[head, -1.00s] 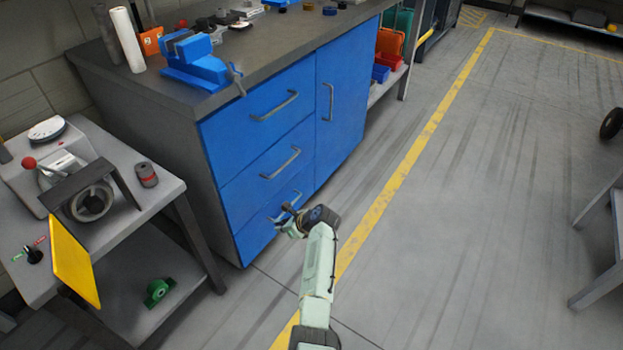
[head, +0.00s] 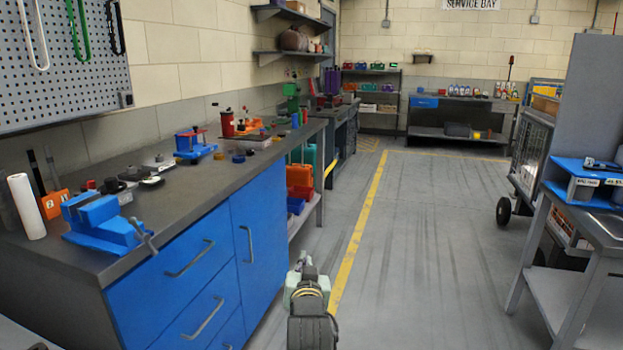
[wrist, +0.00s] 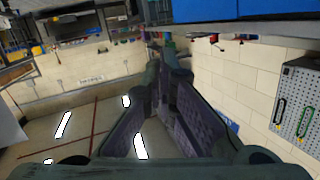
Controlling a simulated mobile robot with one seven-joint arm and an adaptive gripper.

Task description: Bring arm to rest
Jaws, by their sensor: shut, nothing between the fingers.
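My arm (head: 308,305) shows at the bottom middle of the head view, pale green and dark, seen nearly end-on over the floor beside the blue bench. My gripper is not clearly made out in that view. In the wrist view my gripper (wrist: 166,68) shows its two dark fingers coming together at the tips, with nothing held. The room appears upside down in that view, with ceiling lights at the lower left.
A blue-fronted workbench (head: 185,200) with a blue vise (head: 100,222) stands close on the left. A grey table (head: 590,235) with a blue organizer (head: 588,177) stands at the right. The floor aisle (head: 425,220) between them is clear.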

